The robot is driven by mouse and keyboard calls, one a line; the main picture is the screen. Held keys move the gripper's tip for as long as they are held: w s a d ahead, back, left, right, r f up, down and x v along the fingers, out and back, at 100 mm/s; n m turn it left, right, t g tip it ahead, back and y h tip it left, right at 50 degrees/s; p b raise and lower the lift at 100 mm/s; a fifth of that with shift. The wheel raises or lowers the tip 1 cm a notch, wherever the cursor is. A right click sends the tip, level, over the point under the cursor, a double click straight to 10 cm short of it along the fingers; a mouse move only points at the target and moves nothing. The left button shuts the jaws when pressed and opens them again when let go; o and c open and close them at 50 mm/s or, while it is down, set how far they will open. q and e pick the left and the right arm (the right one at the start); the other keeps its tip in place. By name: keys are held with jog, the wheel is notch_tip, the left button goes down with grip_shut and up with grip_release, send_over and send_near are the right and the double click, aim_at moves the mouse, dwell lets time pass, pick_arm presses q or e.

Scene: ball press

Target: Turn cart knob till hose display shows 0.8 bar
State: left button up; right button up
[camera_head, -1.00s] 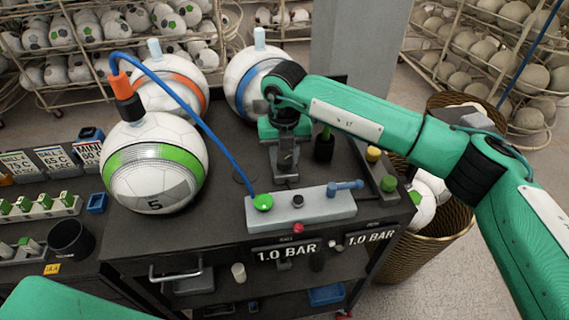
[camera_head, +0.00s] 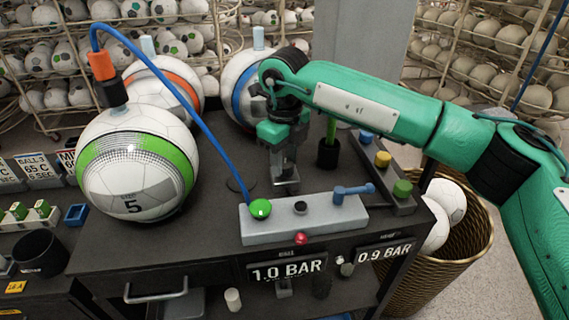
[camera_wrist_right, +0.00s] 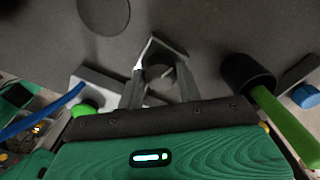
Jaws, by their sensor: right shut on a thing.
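My right gripper (camera_head: 286,186) points down at the cart top, just behind a grey block. In the right wrist view its fingers (camera_wrist_right: 161,84) close on a round grey piece (camera_wrist_right: 160,72), seemingly the knob; the head view hides it behind the gripper. The grey block (camera_head: 262,226) carries a green button (camera_head: 260,208), a small black cap (camera_head: 300,207) and a blue lever (camera_head: 354,191). My left gripper is out of view.
A blue hose (camera_head: 188,108) arches from the block to the orange fitting on a green-banded ball (camera_head: 136,165). Two more balls stand behind. A wicker basket (camera_head: 462,255) stands beside the cart.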

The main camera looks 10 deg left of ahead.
aim_at(284, 163)
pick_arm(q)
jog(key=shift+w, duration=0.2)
pick_arm(e)
jog(key=shift+r, duration=0.1)
jog(key=o, duration=1)
pick_arm(q)
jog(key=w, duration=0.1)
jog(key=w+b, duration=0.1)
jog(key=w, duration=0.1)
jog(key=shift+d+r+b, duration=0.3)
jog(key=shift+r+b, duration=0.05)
jog(key=shift+b, duration=0.05)
pick_arm(e)
notch_tip(284, 163, up, 14)
jog(key=shift+f, duration=0.15)
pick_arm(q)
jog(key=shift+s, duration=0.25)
